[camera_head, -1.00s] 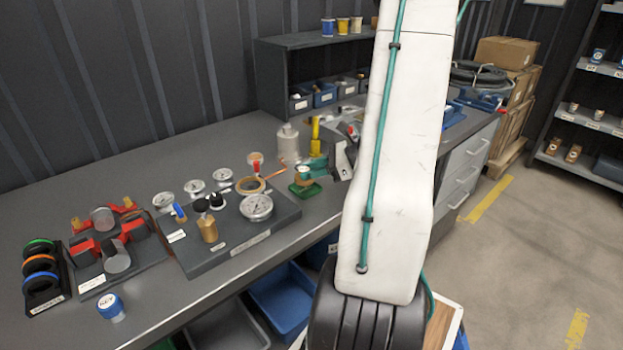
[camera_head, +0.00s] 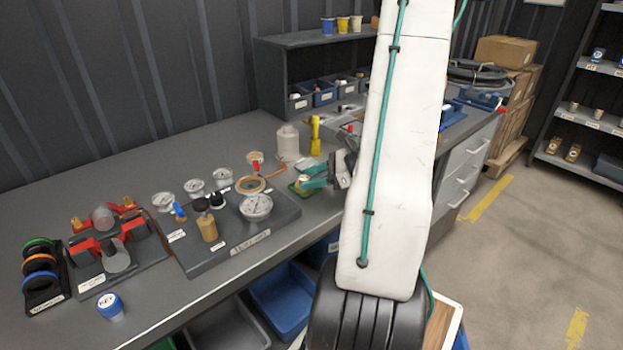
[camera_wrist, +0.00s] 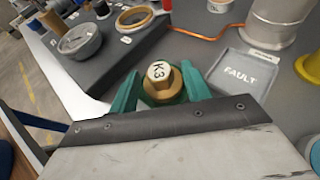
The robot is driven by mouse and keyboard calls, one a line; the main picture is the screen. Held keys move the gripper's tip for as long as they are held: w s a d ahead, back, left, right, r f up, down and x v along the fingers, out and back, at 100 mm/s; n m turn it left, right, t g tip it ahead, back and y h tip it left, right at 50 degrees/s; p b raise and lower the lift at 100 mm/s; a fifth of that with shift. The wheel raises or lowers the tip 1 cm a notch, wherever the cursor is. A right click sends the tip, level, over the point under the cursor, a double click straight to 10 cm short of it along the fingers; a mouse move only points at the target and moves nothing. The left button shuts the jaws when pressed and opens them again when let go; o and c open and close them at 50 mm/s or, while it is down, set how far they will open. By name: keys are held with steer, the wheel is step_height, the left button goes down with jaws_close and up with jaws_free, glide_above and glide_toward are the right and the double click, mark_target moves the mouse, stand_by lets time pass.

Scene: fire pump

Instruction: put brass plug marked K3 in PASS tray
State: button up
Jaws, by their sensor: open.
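The brass plug marked K3 (camera_wrist: 162,84) stands upright in the wrist view, its white top label facing up. My gripper (camera_wrist: 160,72) has its teal fingers apart, one on each side of the plug; I cannot tell whether either touches it. In the head view, my gripper (camera_head: 313,177) is low over the bench beside a small green tray (camera_head: 297,190). The plug appears to be in or over that tray, partly covered by the fingers. No PASS lettering is readable. A grey tray lettered FAULT (camera_wrist: 240,72) lies to the right in the wrist view.
A dark board with gauges (camera_head: 257,207) and a tan-bodied plug (camera_head: 208,228) lies to the left. An orange wire (camera_wrist: 190,33) runs beyond the plug.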

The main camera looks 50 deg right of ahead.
steer(key=v, duration=1.2)
steer(key=shift+a+r, duration=0.1)
steer(key=w+a+r+n+g, duration=0.2)
steer(key=a+r+n+g, duration=0.15)
steer(key=a, duration=0.35)
steer(key=w+a+r+n+g+y, duration=0.1)
steer(key=w+a+r+n+g, duration=0.1)
steer(key=a+n, duration=0.4)
steer(key=w+a+r+n+g, duration=0.2)
steer(key=a+n+g, duration=0.1)
steer(key=a, duration=0.5)
steer(key=s+a+r+n+h, duration=0.2)
steer(key=s+a+n+h, duration=0.2)
steer(key=a+n, duration=0.4)
steer(key=s+a+r+n+g+h, duration=0.1)
steer(key=s+a+r+n+h, duration=0.2)
steer(key=a+n, duration=0.4)
steer(key=shift+s+a+r+n+h, duration=0.2)
steer(key=shift+s+a+n+h, duration=0.3)
steer(key=shift+s+n, duration=0.55)
steer(key=shift+d+g, duration=0.15)
steer(key=shift+g, duration=0.1)
